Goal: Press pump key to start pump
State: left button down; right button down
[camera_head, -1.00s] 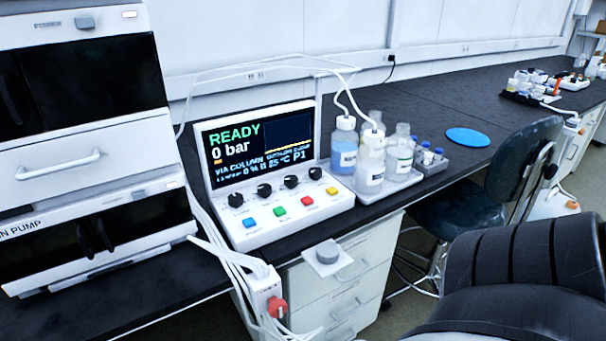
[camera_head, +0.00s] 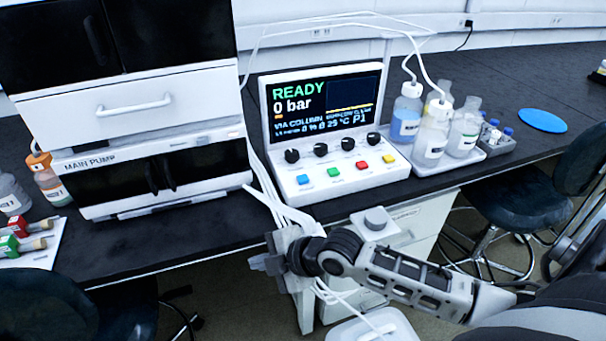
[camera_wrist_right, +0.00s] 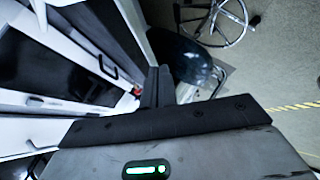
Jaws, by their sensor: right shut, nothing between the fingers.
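The white control console (camera_head: 345,189) stands on the dark bench. Its screen (camera_head: 322,103) reads READY, 0 bar. Its front slope carries a blue key (camera_head: 304,179), a green key (camera_head: 333,174), a red key (camera_head: 361,166) and a yellow key (camera_head: 389,159). The key labels are too small to read. My right gripper (camera_head: 258,263) is shut and empty, in front of the bench edge, below and left of the keys and apart from them. In the right wrist view its closed fingers (camera_wrist_right: 155,86) point toward the cabinet fronts. My left gripper is out of view.
The main pump (camera_head: 160,176) stands left of the console. A tray of bottles (camera_head: 466,165) is to its right, with tubing running overhead. White cables hang near my right gripper. A drawer cabinet (camera_head: 420,222) is below the bench, and a stool (camera_head: 515,205) is at right.

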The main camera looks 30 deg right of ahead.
aim_at(307, 180)
jog(key=w+d+r+n, duration=0.4)
jog(key=d, duration=0.1)
jog(key=w+d+r+n+h, duration=0.1)
jog(key=w+d+r+n, duration=0.1)
jog(key=w+d+n, duration=0.1)
jog(key=shift+w+r, duration=0.1)
jog(key=shift+r, duration=0.25)
pick_arm(q)
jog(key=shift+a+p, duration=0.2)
jog(key=shift+p, duration=0.35)
pick_arm(e)
jog(key=w+d+r+n+h, duration=0.1)
jog(key=w+d+r+n, duration=0.3)
jog(key=d+r, duration=0.6)
jog(key=shift+w+d+r+n+h, duration=0.15)
jog(key=shift+d+r+n+h, duration=0.15)
jog(key=shift+n, duration=0.7)
jog(key=shift+f, duration=0.1)
